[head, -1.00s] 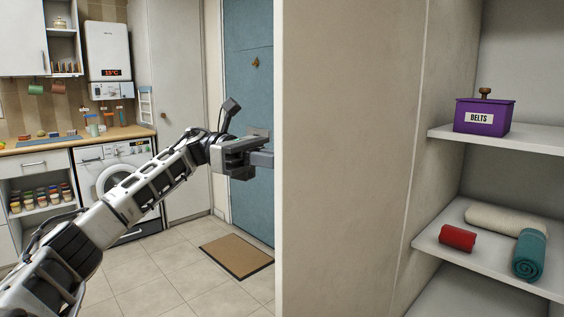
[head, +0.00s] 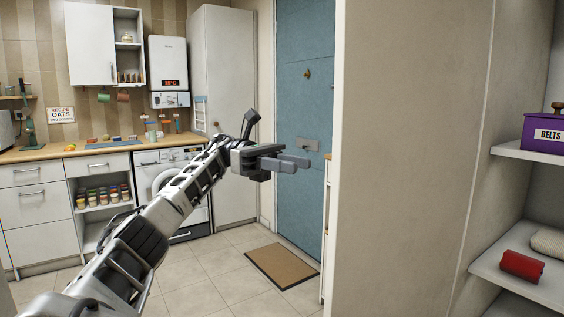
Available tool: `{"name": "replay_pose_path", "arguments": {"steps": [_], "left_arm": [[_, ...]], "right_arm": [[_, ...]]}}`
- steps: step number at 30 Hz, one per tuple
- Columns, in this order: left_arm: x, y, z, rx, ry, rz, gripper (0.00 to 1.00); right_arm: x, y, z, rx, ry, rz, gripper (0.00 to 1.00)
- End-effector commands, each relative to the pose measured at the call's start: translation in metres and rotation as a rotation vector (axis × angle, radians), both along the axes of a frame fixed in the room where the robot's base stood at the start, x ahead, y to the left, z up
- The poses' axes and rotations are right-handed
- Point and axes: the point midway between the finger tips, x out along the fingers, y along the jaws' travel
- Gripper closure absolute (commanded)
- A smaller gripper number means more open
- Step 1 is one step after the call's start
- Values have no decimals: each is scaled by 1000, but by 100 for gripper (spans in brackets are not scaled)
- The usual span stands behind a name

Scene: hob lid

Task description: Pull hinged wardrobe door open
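The beige wardrobe door (head: 405,150) stands open on the right of the head view. Its broad inner face shows and its free edge is on the left. A thin seam parts it from the wardrobe's inner side wall (head: 508,90). The handle is not visible. My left gripper (head: 296,158) is just left of the door's free edge, with a gap between them in the picture. Its fingers look parted and nothing shows between them. My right gripper is not in view.
Wardrobe shelves (head: 535,152) at the right hold a purple BELTS box (head: 552,134) and a red roll (head: 522,266). A blue door (head: 300,100) stands beyond my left gripper, with a brown mat (head: 281,267) on the tiles. Kitchen cabinets (head: 32,205) line the left.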

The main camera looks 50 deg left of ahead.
Motion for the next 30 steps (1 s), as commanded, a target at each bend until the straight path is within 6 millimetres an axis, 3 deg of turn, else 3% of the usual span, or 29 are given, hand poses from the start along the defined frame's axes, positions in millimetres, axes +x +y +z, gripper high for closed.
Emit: {"name": "replay_pose_path", "arguments": {"steps": [9, 30], "left_arm": [[-4, 23, 0, 0, 1, -1, 72], [-4, 24, 0, 1, 1, -1, 72]], "right_arm": [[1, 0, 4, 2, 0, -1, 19], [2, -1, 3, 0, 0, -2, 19]]}}
